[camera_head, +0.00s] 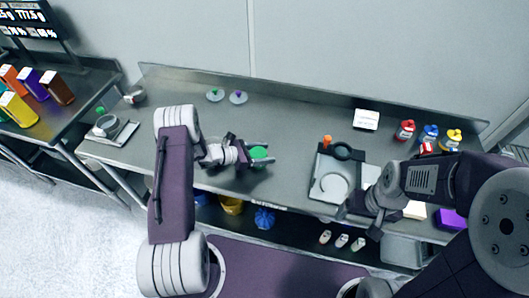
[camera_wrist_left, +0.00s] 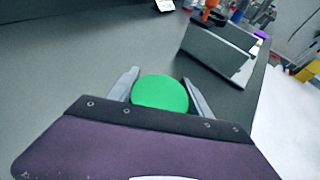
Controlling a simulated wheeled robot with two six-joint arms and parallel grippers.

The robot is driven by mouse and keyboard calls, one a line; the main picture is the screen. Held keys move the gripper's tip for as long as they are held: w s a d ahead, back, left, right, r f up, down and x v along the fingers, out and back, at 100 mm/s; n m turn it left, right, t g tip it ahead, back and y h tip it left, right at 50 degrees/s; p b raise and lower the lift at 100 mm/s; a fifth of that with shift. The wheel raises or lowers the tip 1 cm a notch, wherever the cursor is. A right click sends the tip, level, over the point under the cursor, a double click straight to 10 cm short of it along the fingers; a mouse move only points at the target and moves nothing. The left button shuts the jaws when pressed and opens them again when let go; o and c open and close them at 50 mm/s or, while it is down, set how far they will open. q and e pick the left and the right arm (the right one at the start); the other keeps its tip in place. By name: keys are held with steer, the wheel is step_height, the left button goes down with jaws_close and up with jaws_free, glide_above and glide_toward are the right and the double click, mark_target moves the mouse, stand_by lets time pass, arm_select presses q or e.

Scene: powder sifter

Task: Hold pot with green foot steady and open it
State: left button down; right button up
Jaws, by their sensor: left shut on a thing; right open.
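The pot's green round part (camera_head: 258,152) shows between the fingers of my left gripper (camera_head: 262,154), over the middle of the bench. In the left wrist view the green round part (camera_wrist_left: 160,93) fills the space between the two grey fingertips, and the rest of the pot is hidden. My left gripper is shut on it. My right gripper (camera_head: 357,222) is open and empty near the bench's front edge, in front of the grey tray and well to the right of the pot.
A white box (camera_head: 366,119) and coloured bottles (camera_head: 430,133) stand at back right. Bench space between pot and tray is clear.

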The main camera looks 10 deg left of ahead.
arm_select(q)
steer(key=shift+f, duration=0.15)
steer(key=shift+c, duration=2.3)
jaws_free()
